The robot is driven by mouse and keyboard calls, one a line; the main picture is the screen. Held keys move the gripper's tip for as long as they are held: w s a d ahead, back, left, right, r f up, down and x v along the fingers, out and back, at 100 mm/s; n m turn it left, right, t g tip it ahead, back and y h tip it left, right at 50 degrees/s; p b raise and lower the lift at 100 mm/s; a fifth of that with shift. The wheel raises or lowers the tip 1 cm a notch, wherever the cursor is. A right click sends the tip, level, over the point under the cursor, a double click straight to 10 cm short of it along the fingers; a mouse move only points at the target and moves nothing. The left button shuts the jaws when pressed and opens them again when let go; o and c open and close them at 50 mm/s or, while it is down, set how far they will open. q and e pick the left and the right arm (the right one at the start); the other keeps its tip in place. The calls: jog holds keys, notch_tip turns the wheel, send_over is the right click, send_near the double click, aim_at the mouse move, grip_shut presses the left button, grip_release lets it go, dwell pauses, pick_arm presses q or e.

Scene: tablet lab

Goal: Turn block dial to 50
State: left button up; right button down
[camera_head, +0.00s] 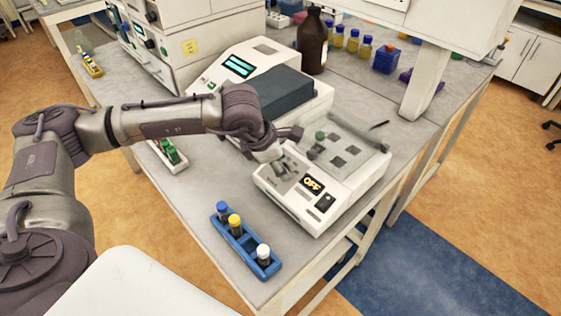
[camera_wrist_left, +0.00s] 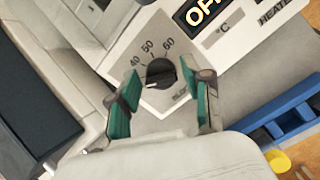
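The block heater (camera_head: 323,207) is a white unit on the bench, and its display (camera_head: 312,185) reads OFF. Its dial (camera_wrist_left: 160,73) is a small black round knob with marks 40, 50 and 60 around its upper side. A pale line on the knob seems to point to the lower left, away from those numbers. My left gripper (camera_head: 283,168) reaches down over the heater's front panel. In the left wrist view its two green-padded fingers (camera_wrist_left: 166,84) are open, one on each side of the dial, with gaps to it. The dial is hidden in the head view. My right gripper is not in view.
A blue rack (camera_head: 247,250) with several capped vials stands at the bench's front edge. A larger instrument (camera_head: 245,66) stands behind my arm. A brown bottle (camera_head: 312,42) stands farther back.

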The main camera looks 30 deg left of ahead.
pick_arm(q)
jog(key=c, duration=0.8)
jog(key=shift+o, duration=0.2)
jog(key=shift+f+m+b, duration=0.15)
jog(key=shift+m+b, duration=0.35)
jog(key=shift+b, duration=0.3)
jog(key=m+b, duration=0.6)
jog(key=shift+d+f+g, duration=0.1)
jog(key=shift+g, duration=0.2)
jog(key=m+b, duration=0.4)
jog(key=shift+s, duration=0.1)
jog(key=m+b, duration=0.2)
jog(key=m, duration=0.2)
jog(key=shift+s+m+g, duration=0.1)
jog(key=shift+m+g, duration=0.2)
jog(key=shift+g, duration=0.1)
jog(key=shift+r+b, duration=0.2)
jog(key=shift+b, duration=0.15)
